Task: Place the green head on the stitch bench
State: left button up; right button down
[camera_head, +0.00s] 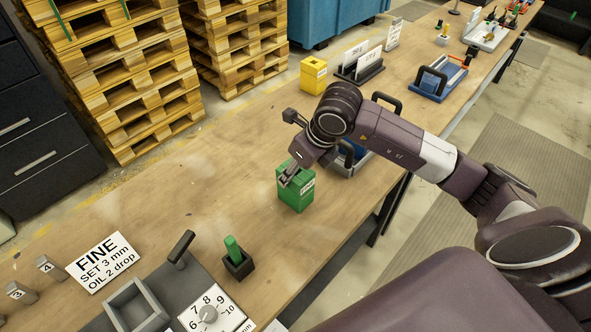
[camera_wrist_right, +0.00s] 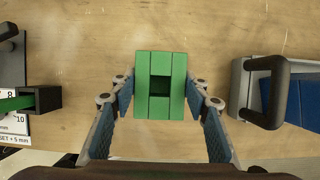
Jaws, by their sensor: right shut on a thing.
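The green head (camera_head: 296,192) is a boxy green block with a pale label on its side, on or just above the wooden bench top (camera_head: 235,165); I cannot tell which. My right gripper (camera_head: 288,180) comes down over it from above. In the right wrist view the green head (camera_wrist_right: 145,95) sits between the two fingers of my right gripper (camera_wrist_right: 160,100), with a dark square opening in its top. The gripper is shut on it. My left gripper is not in view.
A grey fixture (camera_head: 186,281) with a numbered dial (camera_head: 208,314) and a green-handled tool in a dark holder (camera_head: 238,266) stand at lower left, beside a FINE sign (camera_head: 101,262). A yellow block (camera_head: 313,75) and a blue tool (camera_head: 437,83) are farther back. Bench left of the green head is clear.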

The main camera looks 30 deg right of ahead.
jog(key=c, duration=1.1)
grip_release()
jog(key=shift+r, duration=0.15)
jog(key=shift+s+r, duration=0.15)
jog(key=shift+r, duration=0.2)
jog(key=b+v, duration=0.1)
jog(key=v, duration=1)
jog(key=shift+b, duration=0.3)
jog(key=shift+s+d, duration=0.1)
